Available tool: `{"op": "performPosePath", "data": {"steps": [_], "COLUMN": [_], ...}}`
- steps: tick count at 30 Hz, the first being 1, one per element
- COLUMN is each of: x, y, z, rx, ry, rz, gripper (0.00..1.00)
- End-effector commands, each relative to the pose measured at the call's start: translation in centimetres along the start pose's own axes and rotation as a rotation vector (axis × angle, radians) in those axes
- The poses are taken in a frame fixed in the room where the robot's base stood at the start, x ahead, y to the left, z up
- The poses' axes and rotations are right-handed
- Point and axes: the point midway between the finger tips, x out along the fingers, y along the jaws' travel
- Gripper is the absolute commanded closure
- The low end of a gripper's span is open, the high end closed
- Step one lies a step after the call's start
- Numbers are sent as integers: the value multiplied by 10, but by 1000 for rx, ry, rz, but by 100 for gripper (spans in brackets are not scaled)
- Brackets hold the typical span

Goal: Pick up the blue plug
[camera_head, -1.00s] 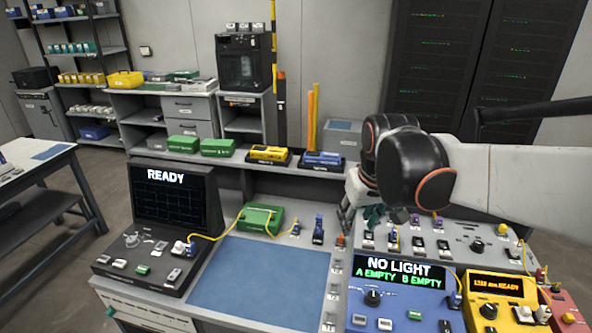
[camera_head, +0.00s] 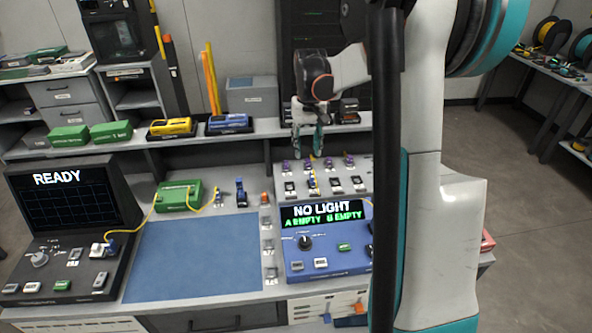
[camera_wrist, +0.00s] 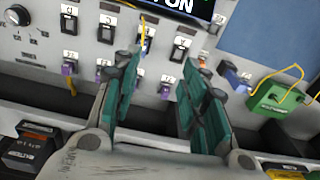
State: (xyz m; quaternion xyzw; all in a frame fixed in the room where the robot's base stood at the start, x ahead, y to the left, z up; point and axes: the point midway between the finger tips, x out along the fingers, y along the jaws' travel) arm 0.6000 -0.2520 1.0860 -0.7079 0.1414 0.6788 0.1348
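A small blue plug (camera_head: 218,198) sits on the bench at the end of a yellow cord from the green box (camera_head: 178,196). A taller dark blue piece (camera_head: 241,194) stands just right of it. Which of the two the wrist view's blue piece (camera_wrist: 236,78) is, I cannot tell. My gripper (camera_head: 308,150) hangs above the back of the grey port panel, to the right of the blue plug. In the wrist view its teal fingers (camera_wrist: 164,80) are spread apart with nothing between them.
Purple connectors (camera_head: 285,167) and a row of ports fill the panel below my gripper. The blue meter (camera_head: 330,258) reads NO LIGHT. A READY monitor (camera_head: 62,195) stands left. The blue mat (camera_head: 190,255) is clear.

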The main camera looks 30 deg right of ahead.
Motion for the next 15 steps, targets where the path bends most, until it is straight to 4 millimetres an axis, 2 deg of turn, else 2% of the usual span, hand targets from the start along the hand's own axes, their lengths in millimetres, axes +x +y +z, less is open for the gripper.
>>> {"op": "performPosePath", "data": {"steps": [3, 6, 11, 15], "x": [12, 18, 33, 60], "y": [20, 27, 30, 30], "z": [-11, -15, -16, -15], "rx": [37, 52, 58, 57], "ry": [-27, -39, -45, -44], "rz": [0, 0, 0, 0], "gripper": [60, 60, 60, 60]}}
